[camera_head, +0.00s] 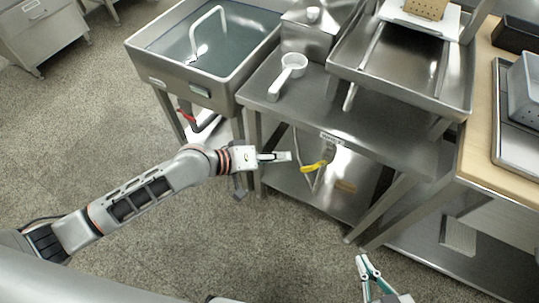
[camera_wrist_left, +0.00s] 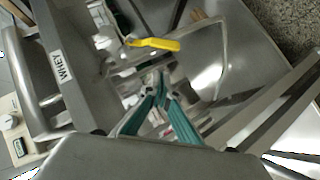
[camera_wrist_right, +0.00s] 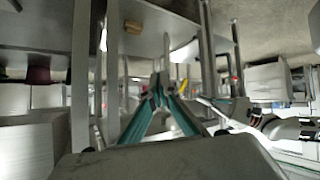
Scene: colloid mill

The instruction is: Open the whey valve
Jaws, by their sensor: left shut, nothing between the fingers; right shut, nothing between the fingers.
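The whey valve has a yellow lever handle (camera_head: 313,166) and sits under the steel drain table's front edge, below a small white label (camera_head: 330,138). In the left wrist view the yellow handle (camera_wrist_left: 153,44) lies across the picture, and the label (camera_wrist_left: 61,66) reads WHEY. My left gripper (camera_head: 288,156) is shut and empty, just left of the handle and apart from it in the head view. Its teal fingers (camera_wrist_left: 158,82) point toward the valve area. My right gripper (camera_head: 363,262) is shut and empty, low at the bottom right, away from the valve.
The steel table (camera_head: 262,92) carries a white scoop (camera_head: 288,73) and a sloped tray (camera_head: 400,75). A water-filled sink (camera_head: 215,45) with a red-handled valve (camera_head: 187,119) stands left. A wooden-topped table (camera_head: 485,150) is right. Table legs flank the valve; the floor in front is clear.

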